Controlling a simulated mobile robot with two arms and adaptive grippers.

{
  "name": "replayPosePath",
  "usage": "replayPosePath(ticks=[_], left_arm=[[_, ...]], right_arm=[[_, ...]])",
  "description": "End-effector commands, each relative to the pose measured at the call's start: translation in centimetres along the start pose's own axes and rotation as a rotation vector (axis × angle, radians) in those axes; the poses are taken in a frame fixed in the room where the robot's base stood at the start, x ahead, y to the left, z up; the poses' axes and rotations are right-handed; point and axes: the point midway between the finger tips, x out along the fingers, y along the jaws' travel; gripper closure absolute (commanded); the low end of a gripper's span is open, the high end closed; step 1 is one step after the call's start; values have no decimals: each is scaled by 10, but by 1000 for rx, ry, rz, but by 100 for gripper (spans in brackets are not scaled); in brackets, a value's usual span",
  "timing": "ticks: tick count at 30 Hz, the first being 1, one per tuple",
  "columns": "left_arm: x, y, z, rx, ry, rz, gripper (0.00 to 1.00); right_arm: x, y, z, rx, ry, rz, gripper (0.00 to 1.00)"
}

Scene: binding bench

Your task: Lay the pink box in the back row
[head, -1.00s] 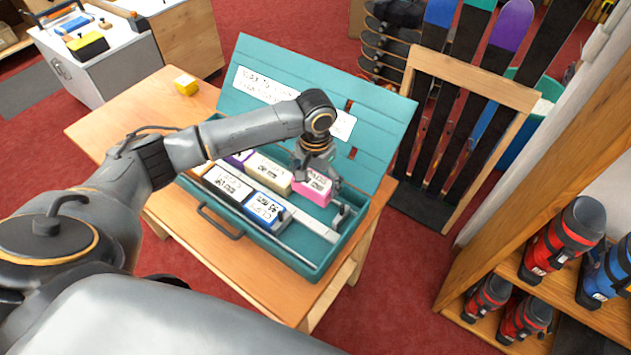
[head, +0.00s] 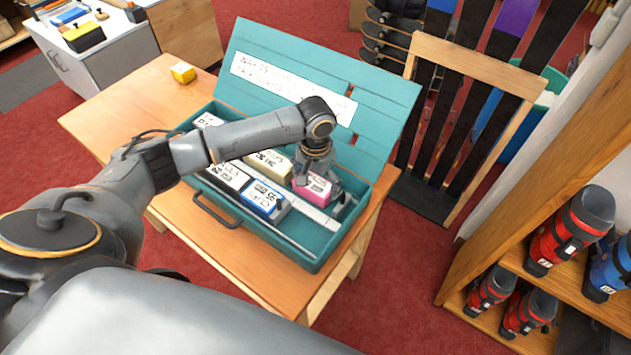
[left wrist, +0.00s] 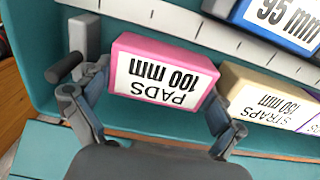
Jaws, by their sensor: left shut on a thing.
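The pink box (head: 316,190) is in the open teal case (head: 322,258), in the back row's right part. In the left wrist view the pink box (left wrist: 193,52) shows an upside-down label, "PADS 100 mm". My left gripper (head: 318,170) comes down over it from above. In the left wrist view my left gripper (left wrist: 160,98) has one finger on each short side, shut on the box. A cream straps box (left wrist: 262,98) lies beside it, with a gap holding one finger. I cannot tell whether the pink box touches the case floor. My right gripper is not in view.
The blue box (head: 266,198) and a white-labelled box (head: 229,176) lie in the front row. A pale marked strip (left wrist: 205,30) runs between the rows. The raised lid (head: 375,105) stands behind. A yellow block (head: 182,73) sits on the bench (head: 125,108).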

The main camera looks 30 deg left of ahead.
Motion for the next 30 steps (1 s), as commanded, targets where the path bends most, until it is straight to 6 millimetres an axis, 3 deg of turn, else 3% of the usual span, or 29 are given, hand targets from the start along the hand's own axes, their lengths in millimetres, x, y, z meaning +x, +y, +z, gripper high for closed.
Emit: replayPosePath(ticks=[10, 11, 12, 23, 30], left_arm=[[4, 0, 0, 1, 0, 1, 43], [4, 0, 0, 1, 0, 1, 4], [4, 0, 0, 1, 0, 1, 0], [3, 0, 0, 0, 0, 0, 0], [-29, 0, -1, 1, 4, 1, 0]], right_arm=[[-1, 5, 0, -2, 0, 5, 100], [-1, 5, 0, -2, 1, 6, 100], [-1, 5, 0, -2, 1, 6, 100], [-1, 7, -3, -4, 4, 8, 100], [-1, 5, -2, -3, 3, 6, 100]])
